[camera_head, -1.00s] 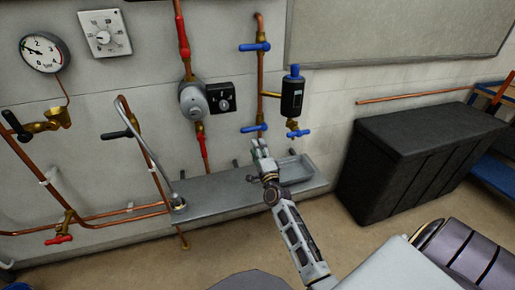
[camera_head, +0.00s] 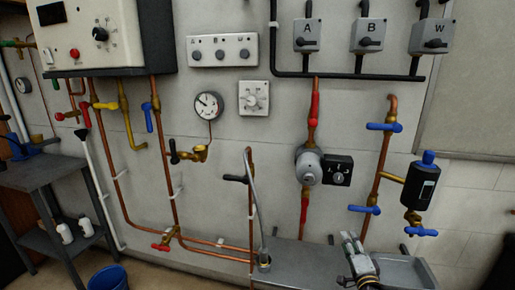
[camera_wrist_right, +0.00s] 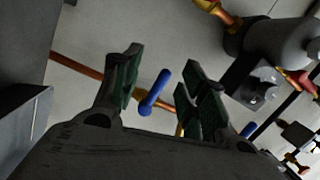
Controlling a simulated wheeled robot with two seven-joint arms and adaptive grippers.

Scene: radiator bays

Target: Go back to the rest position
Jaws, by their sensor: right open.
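My right gripper (camera_head: 352,243) shows at the lower right of the head view, in front of the grey wall ledge (camera_head: 310,258). In the right wrist view its dark fingers with green pads (camera_wrist_right: 160,65) are spread apart, with nothing held between them. A blue valve handle (camera_wrist_right: 154,93) shows in the gap, apparently behind the fingers. My left gripper is in neither view.
Copper pipes carry a grey pump (camera_head: 309,168), blue valve handles (camera_head: 384,127) and a black filter with a blue cap (camera_head: 420,185). A pressure gauge (camera_head: 208,105) is on the wall. A blue bucket (camera_head: 108,278) and dark side table (camera_head: 35,175) stand left.

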